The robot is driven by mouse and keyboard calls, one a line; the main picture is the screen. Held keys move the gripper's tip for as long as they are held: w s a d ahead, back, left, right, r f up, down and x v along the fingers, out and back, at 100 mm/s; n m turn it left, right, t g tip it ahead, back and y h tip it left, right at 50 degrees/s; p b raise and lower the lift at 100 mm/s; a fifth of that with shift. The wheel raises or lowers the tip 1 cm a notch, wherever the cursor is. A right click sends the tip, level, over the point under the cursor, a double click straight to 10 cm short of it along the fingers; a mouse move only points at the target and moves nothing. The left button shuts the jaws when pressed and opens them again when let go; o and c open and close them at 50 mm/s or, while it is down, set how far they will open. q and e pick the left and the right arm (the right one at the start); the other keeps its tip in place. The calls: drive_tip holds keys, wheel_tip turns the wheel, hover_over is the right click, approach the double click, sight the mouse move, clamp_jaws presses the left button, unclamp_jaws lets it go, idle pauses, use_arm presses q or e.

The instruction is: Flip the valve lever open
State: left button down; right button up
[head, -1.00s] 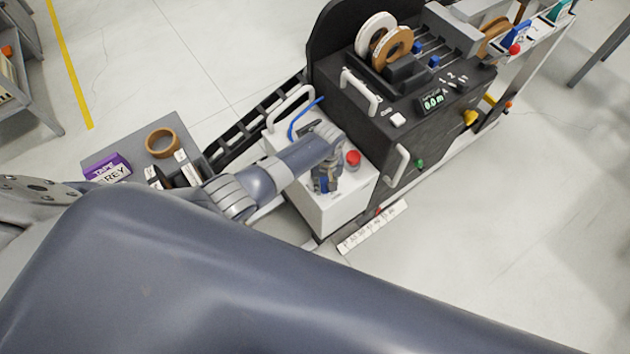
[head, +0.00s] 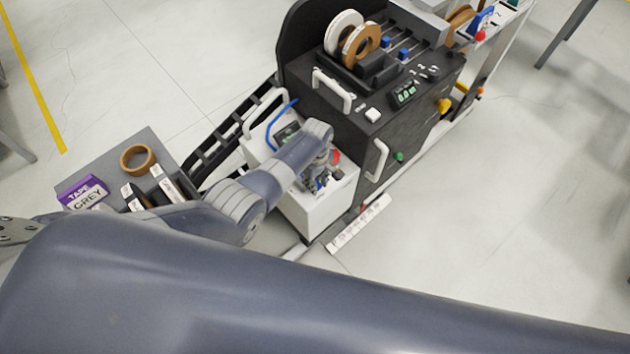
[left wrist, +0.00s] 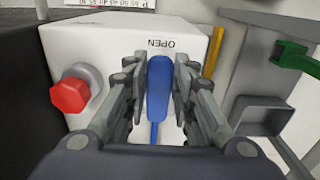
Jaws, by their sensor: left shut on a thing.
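The valve lever (left wrist: 159,88) is a blue, rounded bar in the left wrist view. It lies between the two fingers of my left gripper (left wrist: 159,95), which is shut on it. The lever's far end is just short of the printed word OPEN, upside down in this view, on a white box (left wrist: 105,38). In the head view my left gripper (head: 316,182) is over the top of the white box (head: 318,213), and my arm and fingers mostly hide the lever. The lever's pivot is hidden. My right gripper is not in view.
A red knob (left wrist: 71,95) is on the white box, left of the fingers in the left wrist view. A black machine (head: 350,125) with white handles stands beside the box. A grey tray (head: 135,140) holds tape and a purple box.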

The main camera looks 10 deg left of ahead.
use_arm(q)
drive_tip(key=shift+w+r, duration=0.1)
drive_tip(key=shift+w, duration=0.05)
drive_tip(key=c, duration=1.3)
unclamp_jaws()
drive_tip(key=shift+c, duration=0.2)
wheel_tip(320, 180, up, 12)
